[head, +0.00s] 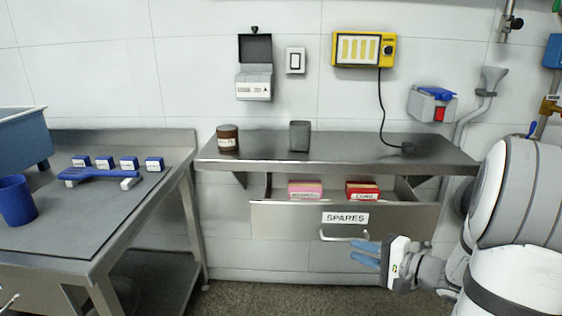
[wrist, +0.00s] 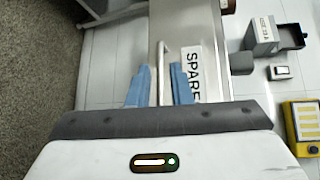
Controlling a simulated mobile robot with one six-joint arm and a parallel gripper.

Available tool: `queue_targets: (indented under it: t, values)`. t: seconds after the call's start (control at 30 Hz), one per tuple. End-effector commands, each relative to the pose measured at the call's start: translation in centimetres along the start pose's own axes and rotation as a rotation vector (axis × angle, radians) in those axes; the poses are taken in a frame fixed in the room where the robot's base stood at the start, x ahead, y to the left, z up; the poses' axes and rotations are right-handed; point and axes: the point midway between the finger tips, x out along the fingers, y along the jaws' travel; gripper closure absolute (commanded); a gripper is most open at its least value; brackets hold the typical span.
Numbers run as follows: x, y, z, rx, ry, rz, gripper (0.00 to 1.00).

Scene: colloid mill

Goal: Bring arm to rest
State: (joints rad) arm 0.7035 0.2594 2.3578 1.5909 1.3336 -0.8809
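My gripper (head: 368,254) is in front of the drawer labelled SPARES, near its handle, in the head view. In the wrist view its two blue fingers (wrist: 160,88) are spread apart with a gap between them, and nothing is held. The drawer handle (head: 345,237) shows beyond the fingers; it also shows in the wrist view (wrist: 162,62) between the fingertips. I cannot tell whether the fingers touch it. The SPARES drawer (head: 285,221) stands open, with a pink-and-white box (head: 305,190) and a red box (head: 362,190) inside.
A steel shelf (head: 270,146) above the drawer carries a brown jar (head: 228,138) and a grey container (head: 300,136). A steel bench (head: 85,225) at the left holds a blue cup (head: 16,200) and several small blue boxes. The floor (head: 270,298) below the drawer is clear.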

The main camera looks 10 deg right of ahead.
Motion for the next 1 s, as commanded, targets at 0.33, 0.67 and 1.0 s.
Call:
queue_targets:
  t: [0.33,0.67,1.0]
  values:
    - [-1.3,-8.3,17.2,-0.213,-0.411,0.570,0.81]
    - [-8.8,-15.6,23.0,-0.672,-0.433,1.085,0.81]
    - [-11.7,-20.5,22.6,-0.965,-0.310,1.232,0.81]
